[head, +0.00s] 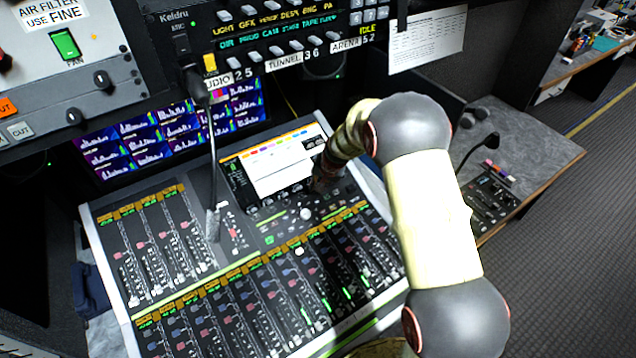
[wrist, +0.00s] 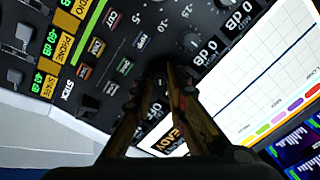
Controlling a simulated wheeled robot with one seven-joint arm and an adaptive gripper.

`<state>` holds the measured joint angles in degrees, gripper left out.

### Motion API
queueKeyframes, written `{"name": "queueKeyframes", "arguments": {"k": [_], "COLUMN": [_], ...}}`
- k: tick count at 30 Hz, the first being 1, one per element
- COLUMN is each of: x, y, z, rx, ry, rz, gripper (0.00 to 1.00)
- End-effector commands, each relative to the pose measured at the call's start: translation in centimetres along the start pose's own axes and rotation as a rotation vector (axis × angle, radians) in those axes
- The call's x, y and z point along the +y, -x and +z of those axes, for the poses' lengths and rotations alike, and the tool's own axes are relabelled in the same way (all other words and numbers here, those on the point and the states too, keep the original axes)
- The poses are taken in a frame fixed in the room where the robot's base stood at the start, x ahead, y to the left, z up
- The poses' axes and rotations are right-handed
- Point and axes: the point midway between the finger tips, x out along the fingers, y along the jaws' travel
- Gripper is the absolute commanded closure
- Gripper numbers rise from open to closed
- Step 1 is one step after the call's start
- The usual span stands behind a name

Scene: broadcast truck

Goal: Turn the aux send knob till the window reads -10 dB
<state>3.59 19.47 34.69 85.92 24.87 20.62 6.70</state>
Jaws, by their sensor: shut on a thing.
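My gripper (wrist: 160,84) points down at the mixing desk, its two fingers closed around a dark knob (wrist: 157,69) in the wrist view. The fingers hide most of the knob, and I cannot read its pointer. Scale marks of -5, -10 and -15 are printed beside it. Two small windows reading 0 dB (wrist: 238,19) are to the right of the fingers; I cannot tell which belongs to the held knob. In the head view my gripper (head: 325,180) is dark and small at the right of the desk screen, and the knob is hidden there.
The desk screen (head: 280,165) is beside the gripper. Rows of faders (head: 265,300) fill the front of the desk. A gooseneck microphone (head: 212,150) rises left of the screen. A paper sheet (head: 425,38) hangs behind my arm.

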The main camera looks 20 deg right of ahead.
Motion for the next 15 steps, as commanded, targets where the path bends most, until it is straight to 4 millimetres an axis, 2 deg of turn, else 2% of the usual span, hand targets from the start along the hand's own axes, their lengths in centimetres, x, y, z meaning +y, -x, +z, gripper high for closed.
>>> {"name": "queueKeyframes", "arguments": {"k": [6,15], "x": [-0.06,-0.04], "y": [0.15,0.10], "z": [-0.13,-0.16], "rx": [0.002,0.004], "ry": [-0.107,-0.168], "rz": [-0.002,-0.003], "gripper": [1.00,1.00]}}
